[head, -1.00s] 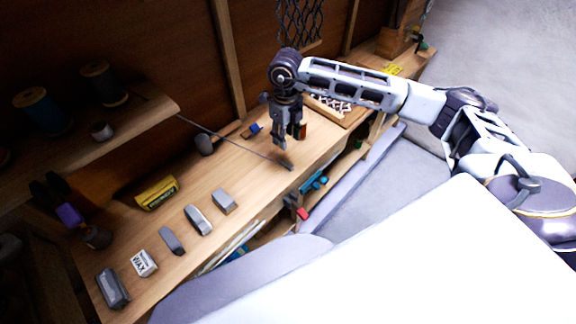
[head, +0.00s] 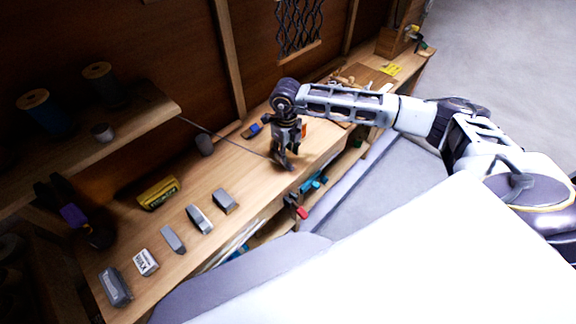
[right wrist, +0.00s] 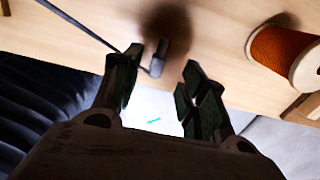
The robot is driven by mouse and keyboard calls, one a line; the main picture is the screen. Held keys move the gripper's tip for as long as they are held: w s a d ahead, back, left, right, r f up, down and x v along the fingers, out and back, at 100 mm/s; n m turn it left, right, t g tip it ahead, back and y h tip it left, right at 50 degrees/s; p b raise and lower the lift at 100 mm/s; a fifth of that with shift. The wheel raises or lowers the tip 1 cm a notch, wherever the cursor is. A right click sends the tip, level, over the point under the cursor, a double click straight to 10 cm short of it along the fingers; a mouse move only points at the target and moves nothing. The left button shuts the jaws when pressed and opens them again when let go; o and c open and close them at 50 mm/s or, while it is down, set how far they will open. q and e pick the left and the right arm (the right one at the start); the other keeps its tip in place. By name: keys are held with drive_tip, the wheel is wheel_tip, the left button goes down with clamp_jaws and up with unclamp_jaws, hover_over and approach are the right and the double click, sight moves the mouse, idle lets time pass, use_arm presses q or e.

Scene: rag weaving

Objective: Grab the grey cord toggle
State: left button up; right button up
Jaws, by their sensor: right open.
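A small grey piece (right wrist: 157,60), which looks like the cord toggle, lies at the end of a thin dark line or rod (right wrist: 85,25) on the wooden bench in the right wrist view. My right gripper (head: 283,163) is low over the bench in the head view, pointing down. In the right wrist view its open fingers (right wrist: 158,70) stand either side of the grey piece, with a gap on both sides; I cannot tell whether it is between them in depth. In the head view the gripper hides the grey piece. My left gripper is not in view.
The thin line (head: 225,138) runs across the bench. Grey blocks (head: 199,219), a wax box (head: 146,262) and a yellow box (head: 158,192) lie at the left. A shelf (head: 120,140) overhangs the bench's back left.

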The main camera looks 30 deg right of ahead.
sight(287, 165)
drive_tip(key=shift+f+p, duration=0.7)
drive_tip(key=shift+f, duration=1.9)
drive_tip(key=shift+c, duration=0.3)
drive_tip(key=c, duration=0.8)
